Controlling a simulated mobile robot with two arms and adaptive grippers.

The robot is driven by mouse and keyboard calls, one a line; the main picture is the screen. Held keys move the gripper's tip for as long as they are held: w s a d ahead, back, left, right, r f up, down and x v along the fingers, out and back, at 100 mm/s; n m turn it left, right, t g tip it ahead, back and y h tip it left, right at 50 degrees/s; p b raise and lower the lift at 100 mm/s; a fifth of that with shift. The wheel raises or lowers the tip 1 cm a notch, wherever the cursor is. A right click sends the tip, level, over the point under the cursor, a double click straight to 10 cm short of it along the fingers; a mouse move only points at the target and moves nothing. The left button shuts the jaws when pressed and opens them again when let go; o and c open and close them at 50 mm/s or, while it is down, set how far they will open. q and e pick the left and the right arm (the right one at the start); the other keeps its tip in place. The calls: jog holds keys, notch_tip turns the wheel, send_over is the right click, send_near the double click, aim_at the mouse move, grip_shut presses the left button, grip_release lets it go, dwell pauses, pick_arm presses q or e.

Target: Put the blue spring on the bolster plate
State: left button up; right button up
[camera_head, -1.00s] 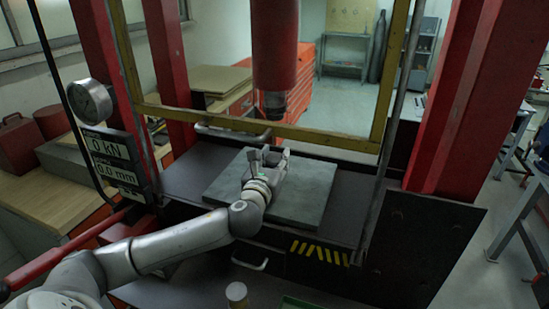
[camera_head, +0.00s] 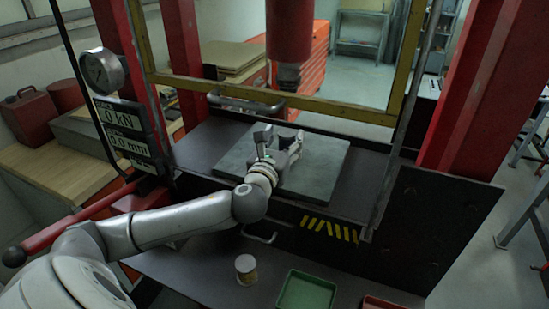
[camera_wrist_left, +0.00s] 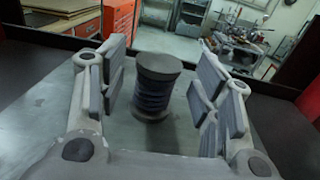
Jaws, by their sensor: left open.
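The blue spring (camera_wrist_left: 152,94), between dark end caps, stands upright on the bolster plate in the left wrist view. The bolster plate (camera_head: 322,180) is the grey-green slab on the press bed under the red ram. My left gripper (camera_head: 278,140) is over the plate. In the left wrist view its fingers (camera_wrist_left: 158,88) are open on either side of the spring, with a gap visible on both sides. In the head view the gripper hides the spring. My right gripper is not in view.
The red ram (camera_head: 289,40) hangs above the plate, with a yellow frame (camera_head: 330,112) behind and red columns at the sides. In front, a pale cylinder (camera_head: 245,267) and a green tray (camera_head: 306,292) sit on a dark shelf. A force readout (camera_head: 122,120) stands left.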

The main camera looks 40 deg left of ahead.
pick_arm(q)
jog(key=b+v, duration=0.2)
jog(key=v, duration=0.6)
jog(key=shift+s+d+r, duration=0.1)
jog(key=shift+s, duration=0.2)
